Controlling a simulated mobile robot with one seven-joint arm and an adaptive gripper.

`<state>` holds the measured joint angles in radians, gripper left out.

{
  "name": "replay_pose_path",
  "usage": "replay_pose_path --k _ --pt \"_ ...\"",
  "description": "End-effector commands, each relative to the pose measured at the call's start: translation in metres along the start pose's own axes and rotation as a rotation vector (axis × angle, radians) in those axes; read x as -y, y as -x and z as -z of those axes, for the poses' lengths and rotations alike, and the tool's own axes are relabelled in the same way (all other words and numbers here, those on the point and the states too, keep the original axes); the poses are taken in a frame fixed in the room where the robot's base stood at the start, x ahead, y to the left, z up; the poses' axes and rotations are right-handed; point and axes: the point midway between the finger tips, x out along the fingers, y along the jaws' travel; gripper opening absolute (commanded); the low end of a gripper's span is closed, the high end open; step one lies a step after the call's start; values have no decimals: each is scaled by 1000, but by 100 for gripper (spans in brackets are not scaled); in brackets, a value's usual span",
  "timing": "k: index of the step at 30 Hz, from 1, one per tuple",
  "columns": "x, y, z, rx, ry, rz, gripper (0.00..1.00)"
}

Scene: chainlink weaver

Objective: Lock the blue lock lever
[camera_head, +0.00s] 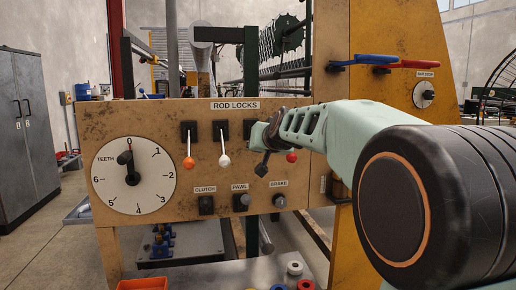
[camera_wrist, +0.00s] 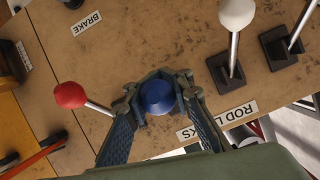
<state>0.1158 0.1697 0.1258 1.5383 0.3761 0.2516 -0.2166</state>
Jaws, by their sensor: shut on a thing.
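The blue lock lever's round blue knob (camera_wrist: 157,96) sits between my two fingers in the wrist view. My gripper (camera_wrist: 158,88) is shut on this knob, with a finger on either side. The lever's stem is hidden under the knob, so its tilt cannot be told. In the head view my gripper (camera_head: 264,158) is at the rod lock row on the tan panel (camera_head: 145,118), and it hides the blue knob.
The white lever (camera_head: 224,160) and orange lever (camera_head: 188,162) hang down on the left. The red lever's knob (camera_head: 292,157) is close on the right; it also shows beside my finger in the wrist view (camera_wrist: 69,95). Clutch, pawl and brake (camera_head: 279,201) controls are below.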

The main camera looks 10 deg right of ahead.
Motion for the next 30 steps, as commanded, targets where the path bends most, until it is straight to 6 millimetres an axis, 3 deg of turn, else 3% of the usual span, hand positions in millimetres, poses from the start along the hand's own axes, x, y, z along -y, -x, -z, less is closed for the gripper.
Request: replay_pose_path --k 26,27,30 --pt "-1 2 9 -19 0 -3 0" --pt "-1 2 9 -19 0 -3 17" --pt "-1 2 8 -17 0 -3 28"
